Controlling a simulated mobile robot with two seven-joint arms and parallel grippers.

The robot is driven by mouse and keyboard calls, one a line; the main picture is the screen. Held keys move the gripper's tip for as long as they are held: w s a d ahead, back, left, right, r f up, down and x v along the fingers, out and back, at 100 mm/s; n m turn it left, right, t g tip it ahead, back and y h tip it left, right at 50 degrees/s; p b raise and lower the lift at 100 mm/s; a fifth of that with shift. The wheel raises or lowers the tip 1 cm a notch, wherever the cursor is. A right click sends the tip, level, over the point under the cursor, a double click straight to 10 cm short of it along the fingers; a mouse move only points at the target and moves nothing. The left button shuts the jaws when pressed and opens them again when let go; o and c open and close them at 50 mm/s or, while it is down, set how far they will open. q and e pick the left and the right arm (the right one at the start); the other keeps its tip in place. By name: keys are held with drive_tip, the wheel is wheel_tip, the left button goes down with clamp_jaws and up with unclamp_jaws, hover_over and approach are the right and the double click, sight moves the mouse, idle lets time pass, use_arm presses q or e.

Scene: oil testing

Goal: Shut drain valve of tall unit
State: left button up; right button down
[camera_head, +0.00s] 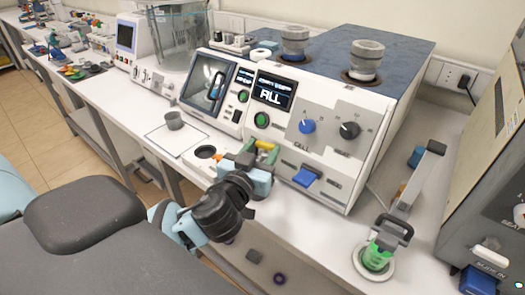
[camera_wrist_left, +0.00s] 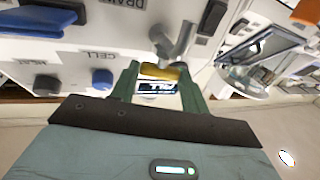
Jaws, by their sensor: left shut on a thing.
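The white unit (camera_head: 340,165) with a lit display and knobs stands at the middle of the bench. The yellow drain valve handle (camera_head: 264,145) is at its lower front. In the left wrist view the handle (camera_wrist_left: 160,72) sits below a grey metal spout (camera_wrist_left: 176,42). My left gripper (camera_head: 248,160) is at the unit's lower front. Its green fingers (camera_wrist_left: 160,92) are on both sides of the handle and shut on it. The arm hides part of the valve in the head view. My right gripper is not in view.
A blue lever (camera_head: 306,176) sits right of the valve. A grey cup (camera_head: 174,120) stands on a white mat at left. A green container (camera_head: 376,256) stands at the right front. A grey machine (camera_head: 485,190) is at far right. The bench edge lies below my arm.

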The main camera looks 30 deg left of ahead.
use_arm(q)
drive_tip(key=shift+a+f+m+h, duration=0.15)
drive_tip(key=shift+a+m+h, duration=0.05)
drive_tip(key=shift+m+h, duration=0.6)
drive_tip(key=shift+a+m+h, duration=0.15)
drive_tip(key=shift+m+h, duration=0.65)
drive_tip(key=shift+h, duration=0.9)
drive_tip(key=o, duration=1)
drive_tip(key=shift+s, duration=0.15)
drive_tip(key=shift+s+a, duration=0.2)
drive_tip(key=shift+s, duration=1.7)
drive_tip(key=shift+s+a, duration=0.15)
drive_tip(key=shift+s, duration=1.75)
